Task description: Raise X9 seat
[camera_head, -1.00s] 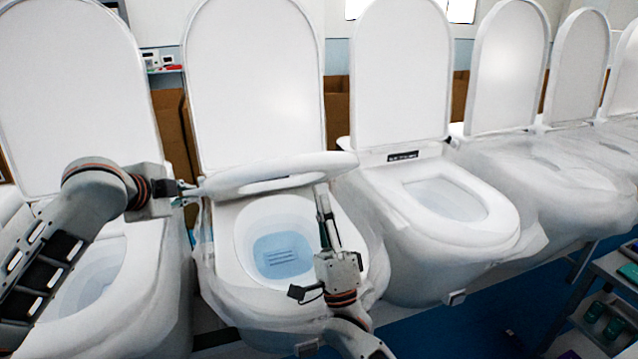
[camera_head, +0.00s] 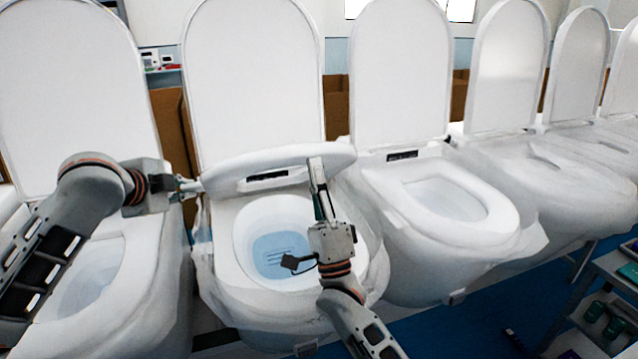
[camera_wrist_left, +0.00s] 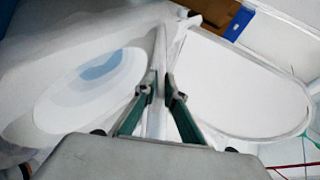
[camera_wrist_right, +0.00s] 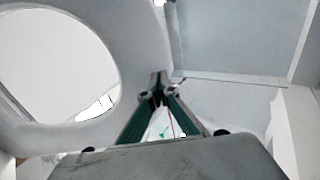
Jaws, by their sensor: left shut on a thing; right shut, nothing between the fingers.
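The white seat (camera_head: 285,163) of the second toilet from the left is tilted up steeply, seen nearly edge-on, above its open bowl (camera_head: 275,228) with blue water. My left gripper (camera_head: 194,188) is shut on the seat's left edge; the left wrist view shows the seat (camera_wrist_left: 157,60) edge-on between the fingers. My right gripper (camera_head: 315,163) is shut and empty, its tip at the underside of the seat near the right part of its front edge. In the right wrist view its closed fingertips (camera_wrist_right: 158,82) are close beside the seat ring (camera_wrist_right: 138,50); contact is unclear.
The toilet's lid (camera_head: 253,75) stands upright behind the seat. Neighbouring toilets stand close on the left (camera_head: 130,285) and on the right (camera_head: 440,245), lids up. A grey shelf cart (camera_head: 612,275) stands at far right.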

